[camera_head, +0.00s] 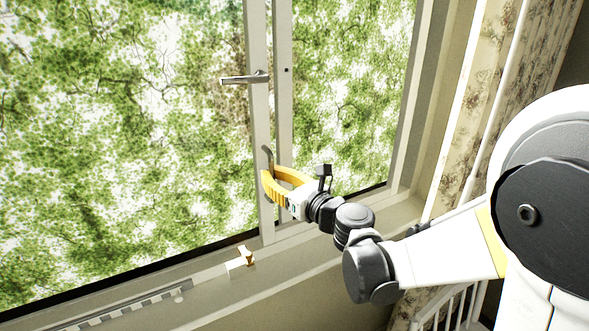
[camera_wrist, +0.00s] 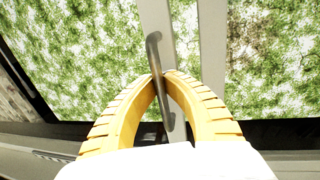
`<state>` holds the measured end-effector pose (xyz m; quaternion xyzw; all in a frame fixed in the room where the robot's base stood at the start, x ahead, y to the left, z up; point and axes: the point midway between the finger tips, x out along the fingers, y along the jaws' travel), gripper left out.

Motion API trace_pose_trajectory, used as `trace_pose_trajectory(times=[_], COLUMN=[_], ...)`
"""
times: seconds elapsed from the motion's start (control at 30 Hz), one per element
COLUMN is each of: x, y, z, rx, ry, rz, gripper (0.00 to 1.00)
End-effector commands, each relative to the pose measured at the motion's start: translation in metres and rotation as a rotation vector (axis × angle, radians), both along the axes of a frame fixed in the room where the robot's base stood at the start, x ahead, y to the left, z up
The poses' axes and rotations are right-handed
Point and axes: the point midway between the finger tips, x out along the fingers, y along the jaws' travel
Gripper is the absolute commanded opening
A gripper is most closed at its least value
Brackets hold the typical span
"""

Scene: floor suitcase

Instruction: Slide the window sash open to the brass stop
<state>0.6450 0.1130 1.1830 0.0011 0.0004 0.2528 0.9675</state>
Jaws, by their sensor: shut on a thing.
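The window sash has a pale vertical stile (camera_head: 258,120) that carries a grey upright pull handle (camera_head: 267,154). My gripper (camera_head: 268,174), with yellow fingers, is at this handle. In the wrist view the fingertips (camera_wrist: 163,76) meet around the middle of the grey bar handle (camera_wrist: 153,50), so the gripper is shut on it. The brass stop (camera_head: 246,256) sits on the sill, just below and slightly left of the foot of the stile. The contact between sash and stop cannot be made out.
A lever handle (camera_head: 245,78) juts left from the stile higher up. A second upright (camera_head: 283,100) stands just right of it. A notched strip (camera_head: 130,305) lies on the sill at lower left. A patterned curtain (camera_head: 510,80) and a white railing (camera_head: 455,308) are at right.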

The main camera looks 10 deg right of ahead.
Motion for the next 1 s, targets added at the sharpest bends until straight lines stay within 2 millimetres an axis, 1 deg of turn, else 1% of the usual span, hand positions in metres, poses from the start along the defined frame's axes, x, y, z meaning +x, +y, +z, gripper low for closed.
trace_pose_trajectory(times=[0.03,0.1,0.2,0.3,0.57,0.6,0.67,0.7,1.0], x=[-0.006,-0.010,-0.015,-0.016,-0.016,-0.016,-0.016,-0.016,-0.017], y=[0.016,0.030,0.043,0.048,0.048,0.048,0.047,0.047,0.046], z=[0.000,0.000,0.000,0.000,0.000,0.000,0.000,0.000,0.000], rx=[-0.001,-0.001,-0.001,-0.001,-0.001,-0.001,-0.001,-0.001,-0.001], ry=[-0.001,-0.001,0.000,0.000,0.000,0.000,0.000,0.000,0.000], rz=[0.008,0.007,0.003,0.001,0.000,0.000,0.000,-0.001,-0.002], gripper=[0.00,0.00,0.00,0.00,0.00,0.12,0.31,0.34,0.34])
